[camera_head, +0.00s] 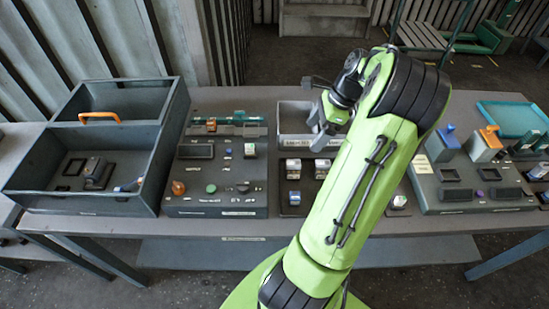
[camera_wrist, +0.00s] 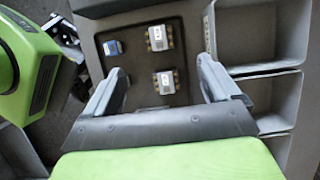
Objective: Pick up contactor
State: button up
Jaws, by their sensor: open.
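Small white-topped blocks that look like contactors stand on a dark mat (camera_head: 307,185). In the head view one is at the back left (camera_head: 293,166), one in front of it (camera_head: 293,198), and one to the right (camera_head: 322,168), beside my arm. In the wrist view two pale blocks (camera_wrist: 160,38) (camera_wrist: 166,82) and a blue block (camera_wrist: 114,47) lie on the dark mat (camera_wrist: 140,70). Which is the contactor meant, I cannot tell. My gripper (camera_wrist: 160,66) is open and empty, its fingers spread on either side of the pale blocks. In the head view my gripper (camera_head: 318,138) is above the table, partly hidden by my arm.
A grey compartment bin (camera_head: 295,112) stands behind the mat; its compartments (camera_wrist: 262,35) look empty. A grey box with an orange handle (camera_head: 100,117) is at the left. Control panels flank the mat (camera_head: 212,201) (camera_head: 470,206). A teal tray (camera_head: 515,118) is at the right.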

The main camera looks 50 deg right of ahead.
aim_at(294, 163)
jog(key=b+x, duration=0.1)
jog(key=x, duration=0.4)
jog(key=b+x, duration=0.2)
jog(key=x, duration=0.3)
jog(key=shift+s+f, duration=0.15)
jog(key=shift+f, duration=0.1)
jog(key=b+x, duration=0.1)
jog(key=x, duration=0.4)
jog(key=shift+r, duration=0.1)
jog(key=c, duration=1.1)
